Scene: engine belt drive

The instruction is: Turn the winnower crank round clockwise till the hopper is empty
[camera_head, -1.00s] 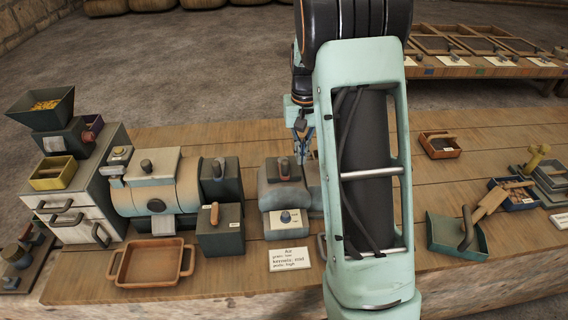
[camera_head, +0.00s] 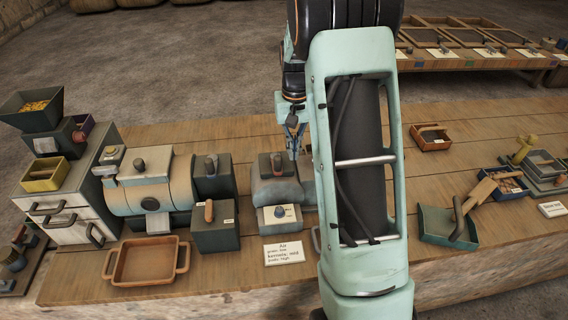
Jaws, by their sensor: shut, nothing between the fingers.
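A dark hopper (camera_head: 34,108) with yellow grain in it stands on a grey cabinet (camera_head: 91,190) at the left. A dark housing with a reddish knob (camera_head: 79,136) sits beside and below the hopper; I cannot tell for sure whether this is the crank. A cream drum machine (camera_head: 148,188) stands right of the cabinet, joined to dark boxes. My gripper (camera_head: 292,146) is shut and empty, pointing down behind the grey blower-like unit (camera_head: 275,186), well right of the hopper. My forearm hides part of the bench right of it.
A brown two-handled tray (camera_head: 149,283) lies in front of the drum. A card headed "Air" (camera_head: 284,251) lies before the blower unit. A green scoop tray (camera_head: 434,224) and a small brown box (camera_head: 431,143) are at the right. The bench (camera_head: 240,143) behind the drum is clear.

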